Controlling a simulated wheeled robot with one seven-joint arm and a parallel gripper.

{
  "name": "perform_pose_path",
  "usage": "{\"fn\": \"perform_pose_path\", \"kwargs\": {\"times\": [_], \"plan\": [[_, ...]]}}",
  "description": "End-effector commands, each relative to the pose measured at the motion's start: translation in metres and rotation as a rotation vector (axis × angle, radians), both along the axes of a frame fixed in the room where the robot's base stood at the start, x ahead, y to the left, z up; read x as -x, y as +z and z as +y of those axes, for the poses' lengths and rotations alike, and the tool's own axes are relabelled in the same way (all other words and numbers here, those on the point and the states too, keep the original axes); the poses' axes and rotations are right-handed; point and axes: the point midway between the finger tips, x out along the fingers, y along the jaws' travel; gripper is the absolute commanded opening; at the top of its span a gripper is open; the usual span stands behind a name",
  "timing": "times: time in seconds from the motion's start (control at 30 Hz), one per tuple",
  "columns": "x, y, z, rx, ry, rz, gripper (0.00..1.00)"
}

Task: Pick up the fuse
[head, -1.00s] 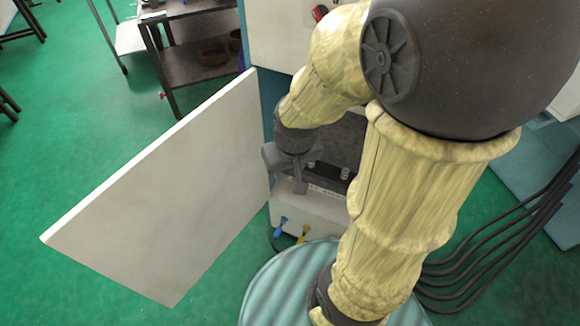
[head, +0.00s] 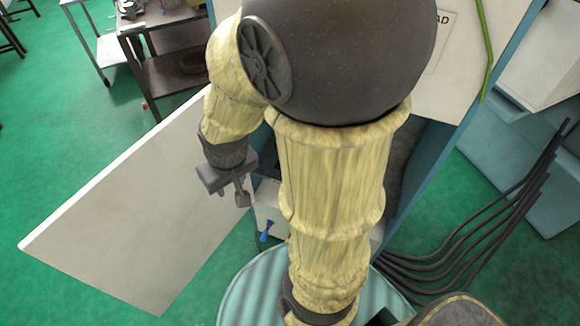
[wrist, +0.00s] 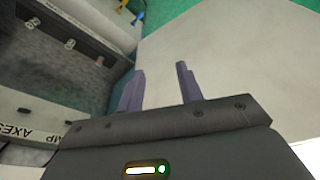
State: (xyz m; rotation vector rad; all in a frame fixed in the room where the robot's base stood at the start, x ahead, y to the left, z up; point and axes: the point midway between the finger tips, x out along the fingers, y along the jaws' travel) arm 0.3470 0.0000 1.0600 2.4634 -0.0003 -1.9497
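My gripper (head: 234,194) hangs in front of the cabinet, beside its open door. In the wrist view its two fingers (wrist: 160,70) stand apart with nothing between them. The wrist view shows a dark strip (wrist: 52,38) inside the cabinet, left of the fingers and apart from them. Several small pale round fittings sit along it, such as one fitting (wrist: 70,44). I cannot tell whether any of these is the fuse. In the head view my arm hides most of the cabinet's inside.
The white door (head: 130,215) stands open at left, and fills the wrist view's right side. A white box (head: 268,218) with a blue plug (head: 265,236) sits low in the cabinet. Black cables (head: 470,270) run at right. A dark shelf cart (head: 165,75) stands at the back left.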

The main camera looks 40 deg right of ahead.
Motion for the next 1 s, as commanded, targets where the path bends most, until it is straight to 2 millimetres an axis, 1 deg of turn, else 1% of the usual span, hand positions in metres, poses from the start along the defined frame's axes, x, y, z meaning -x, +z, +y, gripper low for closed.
{"fn": "perform_pose_path", "kwargs": {"times": [0.03,0.07,0.13,0.17,0.23,0.27,0.37,0.4,0.47,0.5,0.57,0.6,0.7,0.83,0.9,0.97,1.0], "plan": [[0.0,0.0,0.0,0.0,0.0,0.0,0.44],[-0.001,-0.001,0.0,-0.001,-0.002,-0.001,0.49],[-0.004,-0.006,0.001,-0.008,-0.011,-0.009,0.49],[-0.007,-0.01,0.002,-0.013,-0.019,-0.015,0.49],[-0.018,-0.024,0.003,-0.029,-0.049,-0.038,0.49],[-0.024,-0.031,0.003,-0.037,-0.066,-0.054,0.49],[-0.052,-0.064,0.005,-0.069,-0.153,-0.119,0.49],[-0.065,-0.079,0.004,-0.081,-0.199,-0.152,0.49],[-0.086,-0.102,0.001,-0.09,-0.272,-0.205,0.49],[-0.099,-0.118,-0.002,-0.092,-0.324,-0.242,0.49],[-0.117,-0.141,-0.01,-0.085,-0.401,-0.297,0.49],[-0.128,-0.156,-0.016,-0.076,-0.452,-0.333,0.49],[-0.151,-0.191,-0.035,-0.035,-0.572,-0.424,0.49],[-0.169,-0.233,-0.062,0.046,-0.71,-0.532,0.49],[-0.175,-0.254,-0.078,0.102,-0.777,-0.59,0.49],[-0.177,-0.273,-0.091,0.159,-0.831,-0.639,0.49],[-0.178,-0.285,-0.101,0.2,-0.866,-0.673,0.49]]}}
